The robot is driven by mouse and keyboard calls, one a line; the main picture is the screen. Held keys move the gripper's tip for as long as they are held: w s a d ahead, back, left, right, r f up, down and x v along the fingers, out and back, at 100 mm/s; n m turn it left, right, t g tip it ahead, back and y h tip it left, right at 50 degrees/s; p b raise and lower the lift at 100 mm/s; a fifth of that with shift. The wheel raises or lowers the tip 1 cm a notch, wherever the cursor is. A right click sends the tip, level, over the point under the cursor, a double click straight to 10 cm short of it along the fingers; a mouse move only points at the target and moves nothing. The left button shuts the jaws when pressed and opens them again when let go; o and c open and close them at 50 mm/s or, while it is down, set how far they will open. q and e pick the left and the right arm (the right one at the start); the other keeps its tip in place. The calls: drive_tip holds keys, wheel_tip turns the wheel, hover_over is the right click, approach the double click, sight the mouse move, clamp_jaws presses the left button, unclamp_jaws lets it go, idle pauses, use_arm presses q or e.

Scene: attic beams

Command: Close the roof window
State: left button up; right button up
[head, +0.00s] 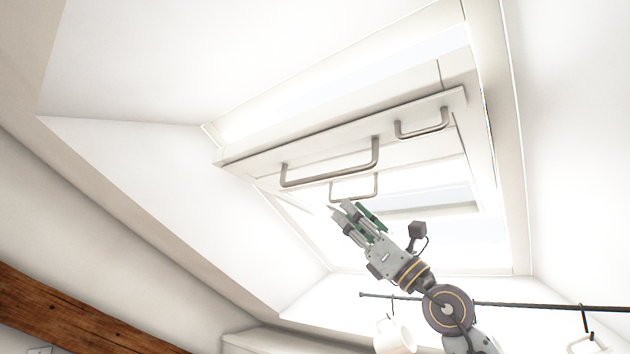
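The roof window (340,138) is set in the sloped white ceiling and stands open, its sash tilted out of the frame (503,150). A long metal bar handle (332,180) is on the sash's near edge, a shorter one (423,132) sits to its right, and another (355,198) shows just below the long one. My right gripper (350,208) reaches up from the lower right, its fingertips just below the lower handle. Its green-padded fingers look apart, with nothing seen between them. Whether it touches the handle is unclear. My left gripper is out of view.
A dark rail (545,306) runs along the bottom right below the window, with a white mug (394,337) hanging from a hook and another hook (583,318) further right. A wooden beam (70,315) crosses the lower left. Bright openings show above and below the sash.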

sight(314, 179)
drive_tip(key=p+x, duration=0.3)
drive_tip(key=x, duration=0.9)
drive_tip(key=shift+w+r, duration=0.1)
drive_tip(key=shift+w+a+r+p, duration=0.25)
drive_tip(key=shift+a+r+p, duration=0.15)
drive_tip(key=shift+r, duration=0.1)
drive_tip(key=shift+a, duration=0.1)
drive_tip(key=shift+c, duration=0.5)
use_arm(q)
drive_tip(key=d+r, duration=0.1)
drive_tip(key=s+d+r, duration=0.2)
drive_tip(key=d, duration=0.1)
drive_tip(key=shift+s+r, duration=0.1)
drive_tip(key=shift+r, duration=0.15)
use_arm(e)
clamp_jaws()
